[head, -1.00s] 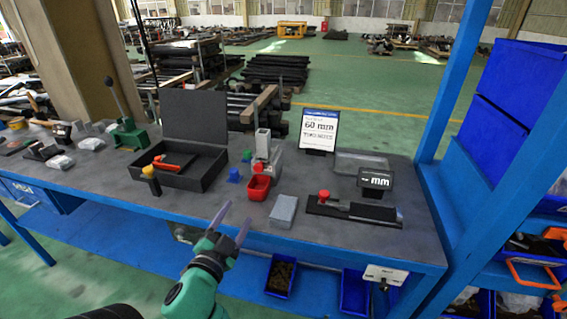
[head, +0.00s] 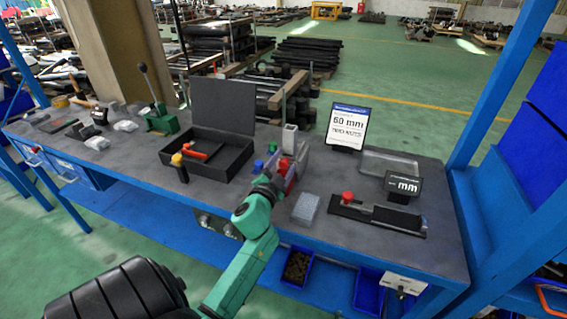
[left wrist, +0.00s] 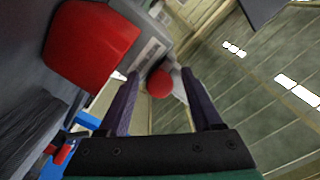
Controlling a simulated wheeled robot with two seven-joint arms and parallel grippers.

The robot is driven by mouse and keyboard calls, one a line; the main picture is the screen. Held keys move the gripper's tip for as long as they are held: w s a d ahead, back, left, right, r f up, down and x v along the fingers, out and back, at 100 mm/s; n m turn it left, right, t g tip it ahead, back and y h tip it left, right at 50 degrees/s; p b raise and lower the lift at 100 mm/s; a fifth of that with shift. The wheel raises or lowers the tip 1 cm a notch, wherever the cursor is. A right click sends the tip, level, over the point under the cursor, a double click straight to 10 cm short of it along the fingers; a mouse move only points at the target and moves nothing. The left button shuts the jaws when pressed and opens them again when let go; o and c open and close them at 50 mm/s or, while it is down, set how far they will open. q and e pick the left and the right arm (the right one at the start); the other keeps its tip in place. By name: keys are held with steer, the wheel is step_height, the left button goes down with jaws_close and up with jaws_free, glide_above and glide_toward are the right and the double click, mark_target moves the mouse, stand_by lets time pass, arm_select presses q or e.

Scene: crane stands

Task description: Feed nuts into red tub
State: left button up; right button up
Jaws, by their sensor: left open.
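The red tub (head: 291,182) stands on the bench in front of a grey upright dispenser (head: 290,139). It is partly hidden by my left gripper in the head view and fills the upper left of the left wrist view (left wrist: 88,45). My left gripper (head: 275,174) reaches in over the bench beside the tub. In the left wrist view its two fingers (left wrist: 160,96) are apart and empty, with a round red knob (left wrist: 159,83) showing between and beyond them. I cannot make out any nuts in the tub. My right gripper is not in view.
A clear box (head: 306,207) and a black fixture with a red knob (head: 380,214) lie right of the tub. An open black case (head: 222,152) is at left, with a small blue piece (head: 258,166) between. A 60 mm sign (head: 347,127) stands behind.

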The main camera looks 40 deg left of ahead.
arm_select(q)
jaws_close()
stand_by(1.4)
